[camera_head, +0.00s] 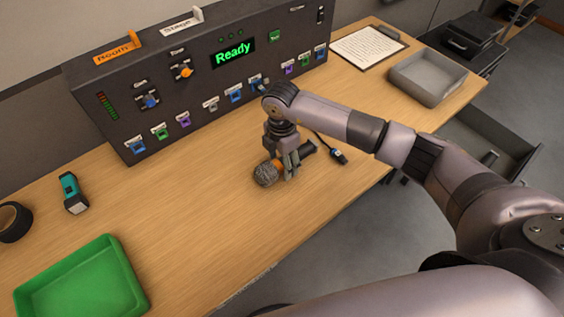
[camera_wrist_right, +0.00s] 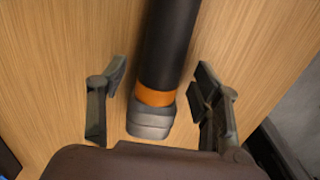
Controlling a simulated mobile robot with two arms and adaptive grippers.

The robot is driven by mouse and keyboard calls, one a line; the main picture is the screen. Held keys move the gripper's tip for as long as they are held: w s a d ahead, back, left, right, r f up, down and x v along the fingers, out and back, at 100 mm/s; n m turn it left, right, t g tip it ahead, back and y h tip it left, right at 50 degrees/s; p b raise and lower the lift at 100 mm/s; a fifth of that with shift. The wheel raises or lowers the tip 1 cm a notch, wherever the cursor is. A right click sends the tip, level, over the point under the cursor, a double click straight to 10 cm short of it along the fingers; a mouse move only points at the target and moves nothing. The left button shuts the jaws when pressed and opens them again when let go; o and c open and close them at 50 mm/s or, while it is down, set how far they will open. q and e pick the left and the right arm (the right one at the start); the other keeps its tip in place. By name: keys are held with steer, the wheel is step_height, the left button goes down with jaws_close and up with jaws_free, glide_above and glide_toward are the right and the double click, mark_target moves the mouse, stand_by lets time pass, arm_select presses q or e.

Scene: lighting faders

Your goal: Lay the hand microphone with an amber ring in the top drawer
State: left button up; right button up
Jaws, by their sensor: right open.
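The hand microphone (camera_head: 265,174) lies on the wooden table, with a grey mesh head and a black handle. In the right wrist view its handle (camera_wrist_right: 170,45) and amber ring (camera_wrist_right: 154,95) show. My right gripper (camera_head: 288,170) is over it, pointing down. Its fingers (camera_wrist_right: 160,95) stand open on either side of the microphone, with gaps on both sides. An open grey drawer (camera_head: 495,142) shows below the table's right end, partly hidden by the table and my arm; I cannot tell which drawer it is. My left gripper is not in view.
A dark fader console (camera_head: 190,112) stands along the back. A black cable plug (camera_head: 339,157) lies beside the microphone. A grey tray (camera_head: 462,82) and clipboard (camera_head: 366,46) are at the right; a green tray (camera_head: 80,285), torch (camera_head: 73,193) and black tape roll (camera_head: 10,222) at the left.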

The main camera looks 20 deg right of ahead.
steer(key=shift+c, duration=0.6)
jaws_close()
